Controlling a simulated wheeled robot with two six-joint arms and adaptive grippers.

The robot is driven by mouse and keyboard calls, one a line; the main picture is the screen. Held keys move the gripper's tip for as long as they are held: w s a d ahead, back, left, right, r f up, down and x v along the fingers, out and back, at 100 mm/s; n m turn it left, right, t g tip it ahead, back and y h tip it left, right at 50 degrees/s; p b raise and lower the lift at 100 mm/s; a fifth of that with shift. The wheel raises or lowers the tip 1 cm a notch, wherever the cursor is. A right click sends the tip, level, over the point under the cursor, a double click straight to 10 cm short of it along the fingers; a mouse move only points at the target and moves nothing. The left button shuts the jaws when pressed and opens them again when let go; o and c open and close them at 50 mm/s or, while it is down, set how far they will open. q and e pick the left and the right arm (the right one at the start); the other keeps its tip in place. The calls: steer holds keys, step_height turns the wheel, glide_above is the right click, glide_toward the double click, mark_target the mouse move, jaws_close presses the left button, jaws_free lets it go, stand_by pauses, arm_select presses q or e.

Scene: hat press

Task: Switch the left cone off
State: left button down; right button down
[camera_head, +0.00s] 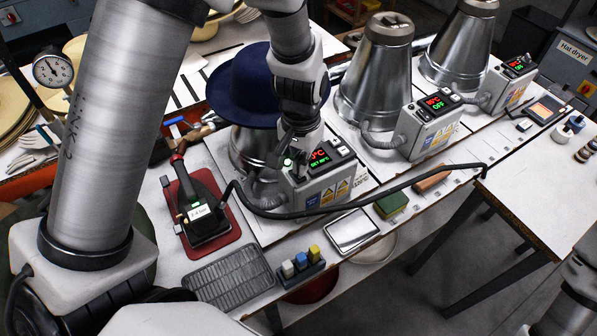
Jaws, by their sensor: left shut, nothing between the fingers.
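The left cone (245,152) is a metal cone with a dark blue felt hat (238,92) on it. Its grey control box (330,188) stands at its front right. The box display (319,157) is lit with red and green text; the green line seems to read a set temperature, and its left edge is partly covered. My left gripper (287,160) is shut and empty, pointing down at the left part of the box top. Whether it touches the box cannot be told. My right gripper is out of view; only part of my right arm shows at lower right.
The middle cone (377,75) and right cone (462,45) have their own boxes; the middle box (428,127) reads OFF. A black hose crosses the bench front. An iron (203,215) on a red mat, a metal tray (351,230) and a green sponge (391,205) lie nearby.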

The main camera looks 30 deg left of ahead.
arm_select(q)
steer(key=shift+s+f, duration=0.1)
steer(key=shift+f, duration=0.2)
steer(key=shift+f+b, duration=0.75)
steer(key=shift+f, duration=0.1)
stand_by(0.7)
steer(key=shift+r, duration=0.1)
step_height(320, 180, up, 7)
steer(key=p, duration=0.7)
